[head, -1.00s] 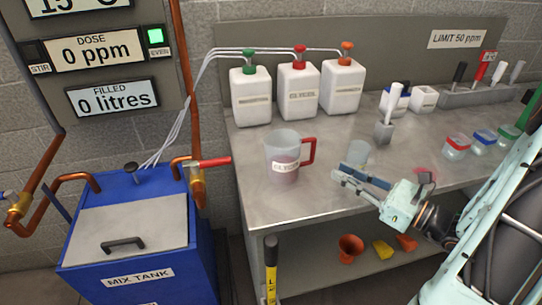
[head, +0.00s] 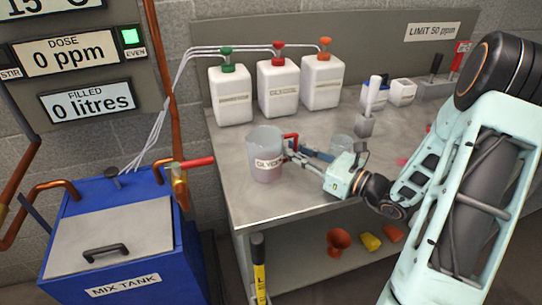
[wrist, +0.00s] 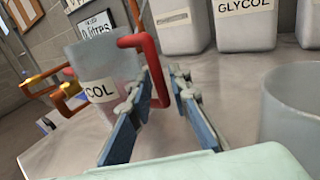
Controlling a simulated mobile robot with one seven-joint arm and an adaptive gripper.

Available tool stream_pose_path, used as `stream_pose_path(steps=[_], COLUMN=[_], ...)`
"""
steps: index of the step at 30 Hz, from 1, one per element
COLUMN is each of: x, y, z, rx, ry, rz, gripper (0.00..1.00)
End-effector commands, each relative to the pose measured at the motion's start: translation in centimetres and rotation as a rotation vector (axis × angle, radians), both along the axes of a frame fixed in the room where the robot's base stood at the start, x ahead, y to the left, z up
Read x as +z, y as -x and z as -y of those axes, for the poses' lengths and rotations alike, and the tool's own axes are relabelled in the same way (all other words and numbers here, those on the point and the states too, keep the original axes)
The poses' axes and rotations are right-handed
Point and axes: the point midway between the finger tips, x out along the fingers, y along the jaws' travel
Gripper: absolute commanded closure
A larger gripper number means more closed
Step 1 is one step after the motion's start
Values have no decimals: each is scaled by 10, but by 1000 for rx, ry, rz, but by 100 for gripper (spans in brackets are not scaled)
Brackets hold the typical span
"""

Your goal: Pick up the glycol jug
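The glycol jug (head: 264,158) is a clear, greyish jug with a red handle and a GLYCOL label. It stands upright on the steel bench near its left front edge, handle to the right. In the wrist view the jug (wrist: 92,62) is at the left, and its red handle (wrist: 152,62) comes down between my fingers. My gripper (head: 292,150) is at the handle, fingers pointing left toward the jug. In the wrist view my gripper (wrist: 162,76) is open, one finger on each side of the handle. I cannot tell whether either finger touches it.
A clear beaker (head: 341,146) stands just behind my gripper, and it looms at right in the wrist view (wrist: 292,115). White canisters (head: 277,86) line the bench's back. The blue mix tank (head: 115,230) with a red-handled valve (head: 190,163) is at the left.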

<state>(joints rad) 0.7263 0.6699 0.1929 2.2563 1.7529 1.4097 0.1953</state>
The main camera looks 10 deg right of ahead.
Motion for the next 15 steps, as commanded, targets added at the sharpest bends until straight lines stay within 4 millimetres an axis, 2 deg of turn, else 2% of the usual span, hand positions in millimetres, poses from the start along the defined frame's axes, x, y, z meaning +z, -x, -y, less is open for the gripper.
stream_pose_path(steps=[3,9,15], x=[0,0,0], y=[0,0,0], z=[0,0,0], rx=[0,0,0], ry=[0,0,0], rz=[0,0,0], gripper=[82,100,100])
